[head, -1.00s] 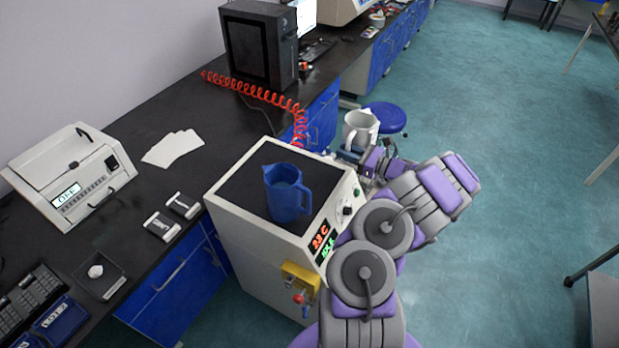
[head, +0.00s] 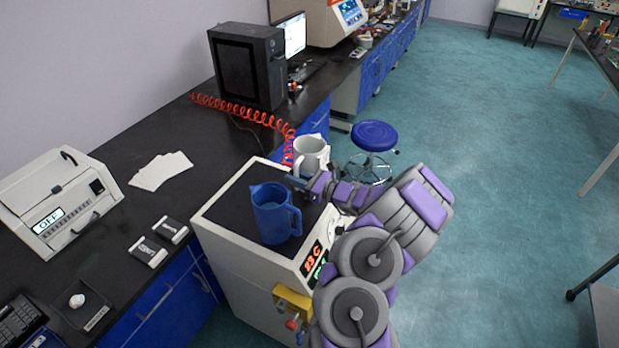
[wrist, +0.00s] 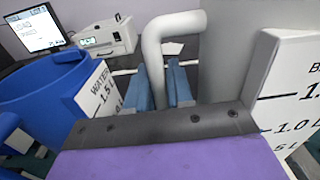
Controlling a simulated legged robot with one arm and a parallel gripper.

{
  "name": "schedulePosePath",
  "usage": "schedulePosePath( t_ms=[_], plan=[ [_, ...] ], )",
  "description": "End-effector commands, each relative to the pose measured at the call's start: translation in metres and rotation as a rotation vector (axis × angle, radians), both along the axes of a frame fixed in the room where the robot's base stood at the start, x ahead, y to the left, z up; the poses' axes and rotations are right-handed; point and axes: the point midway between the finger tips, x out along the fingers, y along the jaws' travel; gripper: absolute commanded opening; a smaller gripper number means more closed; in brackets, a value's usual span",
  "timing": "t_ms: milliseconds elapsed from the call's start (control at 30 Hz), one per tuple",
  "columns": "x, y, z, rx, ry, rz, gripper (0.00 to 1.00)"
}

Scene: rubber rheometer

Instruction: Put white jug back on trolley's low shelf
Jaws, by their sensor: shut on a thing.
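The white jug (head: 311,155) is held in the air near the back right corner of the white machine with the black top. My gripper (head: 300,183) is shut on its handle; in the wrist view the blue fingers (wrist: 162,88) close around the white handle (wrist: 152,55), and the jug's graduated wall (wrist: 290,85) fills the right side. The jug looks roughly upright. A blue jug (head: 272,213) stands on the machine top just in front and left of my gripper, and shows close at left in the wrist view (wrist: 45,90). No trolley shelf is clearly identifiable.
The white machine (head: 225,230) stands beside the black bench (head: 120,205). A red coiled hose (head: 245,113) runs behind it. A blue stool (head: 374,136) stands behind the held jug. The teal floor (head: 490,160) at right is largely open, with tables along its right edge.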

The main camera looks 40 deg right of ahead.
Motion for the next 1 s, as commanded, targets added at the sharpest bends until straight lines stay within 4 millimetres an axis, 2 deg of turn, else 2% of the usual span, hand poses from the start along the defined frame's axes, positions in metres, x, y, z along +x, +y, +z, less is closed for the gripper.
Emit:
schedulePosePath(
  t_ms=[400,633,900,933,1000],
  plan=[
    [0.015,0.026,0.002,-0.006,-0.007,0.001,0.0],
    [0.014,0.02,-0.032,-0.001,-0.004,-0.003,0.0],
    [0.014,0.022,-0.034,-0.004,-0.006,-0.003,0.0],
    [0.014,0.022,-0.035,-0.003,-0.003,-0.002,0.22],
    [0.015,0.024,-0.035,-0.004,-0.003,-0.002,0.29]
  ],
)
